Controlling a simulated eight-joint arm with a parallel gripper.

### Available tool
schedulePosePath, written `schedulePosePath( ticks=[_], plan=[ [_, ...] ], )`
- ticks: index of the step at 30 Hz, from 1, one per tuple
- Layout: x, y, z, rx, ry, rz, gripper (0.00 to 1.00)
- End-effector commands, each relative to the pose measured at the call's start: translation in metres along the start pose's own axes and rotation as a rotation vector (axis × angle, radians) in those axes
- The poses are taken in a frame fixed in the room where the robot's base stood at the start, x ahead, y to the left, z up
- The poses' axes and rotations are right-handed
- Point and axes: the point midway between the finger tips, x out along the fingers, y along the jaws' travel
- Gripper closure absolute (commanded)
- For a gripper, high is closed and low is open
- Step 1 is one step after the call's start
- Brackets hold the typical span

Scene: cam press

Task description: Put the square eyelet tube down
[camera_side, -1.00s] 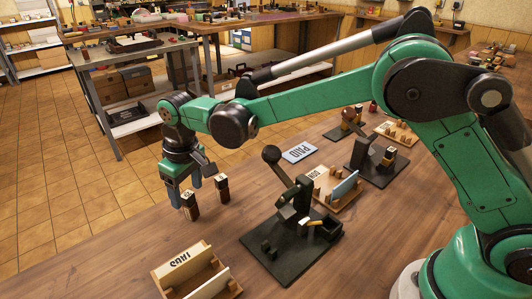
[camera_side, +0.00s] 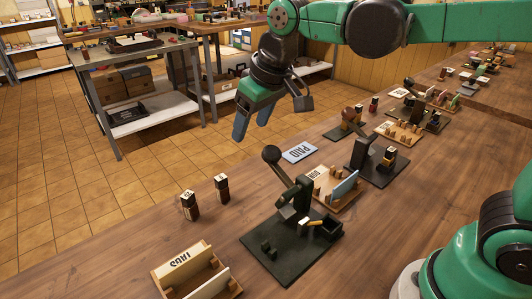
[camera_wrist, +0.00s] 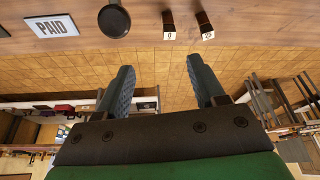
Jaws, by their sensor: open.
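Two small dark tubes with light, marked ends stand upright and apart on the wooden table near its far edge: a left tube (camera_side: 189,206) and a right tube (camera_side: 222,188). In the wrist view they show at the top, as one tube (camera_wrist: 169,27) and another (camera_wrist: 205,26). The marks are too small to tell surely which is the square eyelet tube. My gripper (camera_side: 251,122) is raised well above the table, to the upper right of both tubes. Its blue fingers are open with nothing between them in the wrist view (camera_wrist: 160,80).
A black lever press (camera_side: 292,238) stands to the right of the tubes. A wooden rack (camera_side: 195,271) is in front. A PAID card (camera_side: 299,152) lies behind the press. Another rack (camera_side: 335,188) and more presses stand to the right. The table around the tubes is clear.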

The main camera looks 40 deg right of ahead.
Motion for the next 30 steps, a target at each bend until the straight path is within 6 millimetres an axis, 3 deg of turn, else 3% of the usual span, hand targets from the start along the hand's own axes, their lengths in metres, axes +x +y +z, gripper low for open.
schedulePosePath(
  ticks=[1, 6, 12, 30],
  plan=[
    [-0.004, 0.011, 0.017, 0.031, 0.035, 0.013, 0.37],
    [-0.003, 0.037, 0.067, 0.114, 0.154, 0.054, 0.37],
    [0.007, 0.05, 0.101, 0.166, 0.237, 0.088, 0.37],
    [0.01, 0.052, 0.108, 0.175, 0.253, 0.095, 0.37]
  ],
)
